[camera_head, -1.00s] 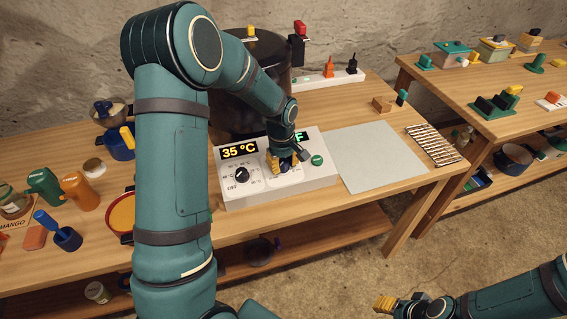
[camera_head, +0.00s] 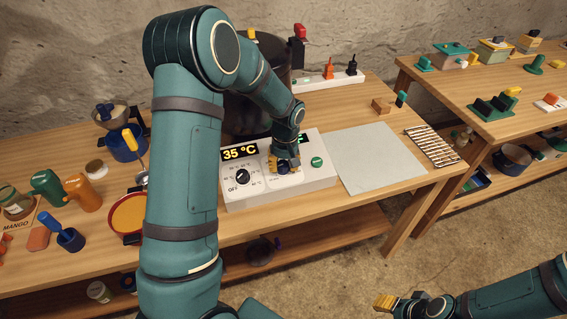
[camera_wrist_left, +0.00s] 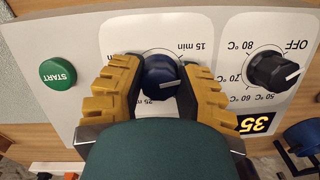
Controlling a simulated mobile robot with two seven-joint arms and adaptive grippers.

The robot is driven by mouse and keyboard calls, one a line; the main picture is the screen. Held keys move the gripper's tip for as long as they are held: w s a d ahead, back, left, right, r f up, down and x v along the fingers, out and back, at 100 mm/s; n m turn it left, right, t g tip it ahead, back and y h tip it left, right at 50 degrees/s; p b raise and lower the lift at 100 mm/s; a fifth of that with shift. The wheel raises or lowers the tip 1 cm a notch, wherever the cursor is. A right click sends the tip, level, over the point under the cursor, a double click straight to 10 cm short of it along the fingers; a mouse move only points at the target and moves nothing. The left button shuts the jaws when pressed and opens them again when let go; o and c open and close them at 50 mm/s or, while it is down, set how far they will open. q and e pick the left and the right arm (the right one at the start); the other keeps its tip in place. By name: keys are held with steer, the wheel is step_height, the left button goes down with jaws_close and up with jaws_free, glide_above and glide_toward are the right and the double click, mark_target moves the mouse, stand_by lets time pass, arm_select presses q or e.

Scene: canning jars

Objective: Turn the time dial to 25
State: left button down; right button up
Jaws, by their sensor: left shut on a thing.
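The time dial (camera_wrist_left: 160,78) is a dark blue knob on the white control box (camera_head: 312,182). My left gripper (camera_head: 284,167) is over the box from above. In the left wrist view its yellow fingers (camera_wrist_left: 153,88) are shut on the dial, one on each side. The dial's white pointer mark points to the right in that view. A "15 min" label shows above the dial and a partly covered "25" label below it, both upside down.
A black temperature dial (camera_head: 242,177) and a 35 °C display (camera_head: 240,153) are left of the time dial; a green START button (camera_head: 317,162) is right of it. A large dark pot (camera_head: 262,75) stands behind. A pale mat (camera_head: 381,157) lies clear to the right.

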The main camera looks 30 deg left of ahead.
arm_select(q)
steer(key=m, duration=0.3)
steer(key=m+y+p, duration=0.1)
steer(key=m, duration=0.3)
steer(key=shift+s+f+g+y, duration=0.1)
steer(key=shift+g+y, duration=0.2)
steer(key=m, duration=0.3)
steer(key=m+y, duration=0.1)
steer(key=m, duration=0.2)
steer(key=shift+a+y, duration=0.1)
steer(key=shift+y, duration=0.2)
steer(key=m+t+y, duration=0.1)
steer(key=m, duration=0.5)
steer(key=shift+a+m, duration=0.1)
steer(key=shift+m, duration=0.3)
steer(key=m+t, duration=0.1)
steer(key=m, duration=0.2)
steer(key=m+t, duration=0.1)
steer(key=m, duration=0.2)
steer(key=shift+m+b, duration=0.3)
steer(key=shift+m, duration=0.1)
steer(key=c, duration=0.6)
jaws_free()
